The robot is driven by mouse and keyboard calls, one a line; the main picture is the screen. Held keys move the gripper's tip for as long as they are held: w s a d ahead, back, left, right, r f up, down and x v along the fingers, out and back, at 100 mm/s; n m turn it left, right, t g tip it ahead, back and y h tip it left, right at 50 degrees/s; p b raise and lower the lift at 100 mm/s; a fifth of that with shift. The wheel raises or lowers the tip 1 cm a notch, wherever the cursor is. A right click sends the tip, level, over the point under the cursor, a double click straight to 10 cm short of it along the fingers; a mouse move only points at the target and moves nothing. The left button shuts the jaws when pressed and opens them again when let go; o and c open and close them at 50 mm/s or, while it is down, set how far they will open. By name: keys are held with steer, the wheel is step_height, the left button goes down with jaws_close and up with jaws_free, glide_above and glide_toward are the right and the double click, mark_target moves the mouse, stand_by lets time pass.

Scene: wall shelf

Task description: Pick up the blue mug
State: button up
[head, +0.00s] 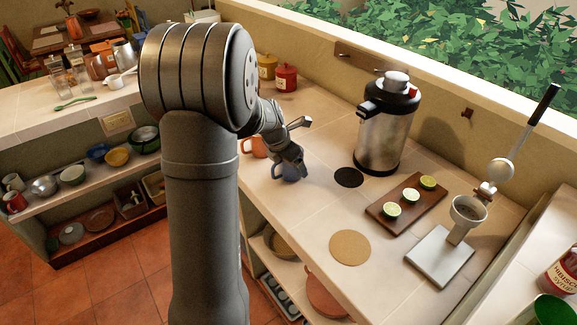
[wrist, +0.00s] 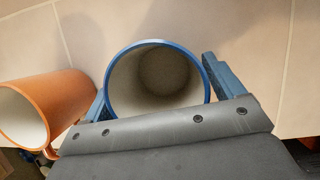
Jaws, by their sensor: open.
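The blue mug (head: 284,174) stands on the tiled counter in the head view, partly hidden by my gripper (head: 292,158). In the wrist view I look down into the blue mug (wrist: 157,50), with its blue rim and pale, empty inside. My gripper (wrist: 160,85) is open, with one blue-grey finger on the left of the mug and one on the right. The fingers straddle the mug close to its wall; whether they touch it I cannot tell. The mug's handle is not visible in the wrist view.
An orange mug (wrist: 62,105) is close on the left in the wrist view. A steel urn (head: 382,128), a black disc (head: 348,178), a board with lime halves (head: 413,207) and a round cork mat (head: 350,247) are to the right. Red (head: 286,78) and yellow jars stand behind.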

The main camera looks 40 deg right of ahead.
steer(key=shift+c, duration=0.5)
steer(key=c, duration=1.2)
steer(key=shift+o, duration=0.2)
steer(key=shift+r, duration=0.15)
